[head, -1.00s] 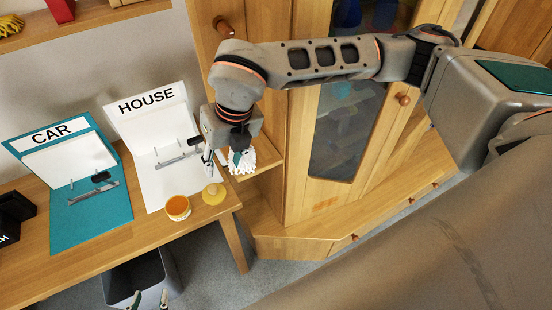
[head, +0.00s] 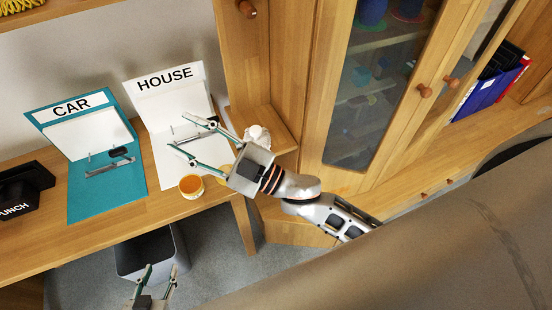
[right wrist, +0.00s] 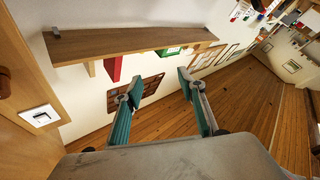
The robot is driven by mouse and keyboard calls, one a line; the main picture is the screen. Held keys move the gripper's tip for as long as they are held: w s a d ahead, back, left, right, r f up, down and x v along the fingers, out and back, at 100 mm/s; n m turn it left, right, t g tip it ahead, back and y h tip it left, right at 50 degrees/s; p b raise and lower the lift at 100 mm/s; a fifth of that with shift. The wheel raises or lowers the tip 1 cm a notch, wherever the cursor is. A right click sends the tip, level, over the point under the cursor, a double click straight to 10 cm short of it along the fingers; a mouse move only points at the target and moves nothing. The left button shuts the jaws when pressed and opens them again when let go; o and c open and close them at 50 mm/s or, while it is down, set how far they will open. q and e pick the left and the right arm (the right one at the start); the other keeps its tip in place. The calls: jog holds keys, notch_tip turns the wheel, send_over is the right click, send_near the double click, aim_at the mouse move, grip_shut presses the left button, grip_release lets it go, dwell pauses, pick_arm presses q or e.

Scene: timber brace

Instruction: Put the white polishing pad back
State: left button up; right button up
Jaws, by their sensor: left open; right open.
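The white polishing pad (head: 258,136) rests on the small wooden side shelf (head: 283,138) beside the cabinet. Its lower part is hidden behind my right gripper. My right gripper (head: 178,132) is open and empty, with its fingers pointing left over the white HOUSE folder, apart from the pad. It also shows open in the right wrist view (right wrist: 160,82), with nothing between its fingers. My left gripper (head: 160,268) is open and empty at the bottom of the head view, in front of the desk.
An open orange jar (head: 191,186) stands at the desk's front edge, its yellow lid partly hidden by my right gripper. The teal CAR folder (head: 105,190) and a black punch (head: 22,190) lie left. A grey bin (head: 150,250) stands below. The glass-doored cabinet (head: 370,90) is right.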

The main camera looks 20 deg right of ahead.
jog(key=s+d+f+m+h, duration=0.1)
jog(key=d+f+m+h, duration=0.45)
jog(key=f, duration=0.45)
jog(key=s+d+f+m+h, duration=0.1)
jog(key=d+f+m+h, duration=0.35)
jog(key=d+f, duration=0.4)
jog(key=s+d+f+m+g+h, duration=0.1)
jog(key=s+d+f+g, duration=0.1)
jog(key=s+f, duration=0.3)
jog(key=s+d+f+g+h, duration=0.2)
jog(key=s+d+f, duration=0.2)
jog(key=f, duration=0.6)
jog(key=shift+s+f+m+h, duration=0.3)
jog(key=shift+s+m, duration=0.1)
jog(key=shift+s, duration=0.25)
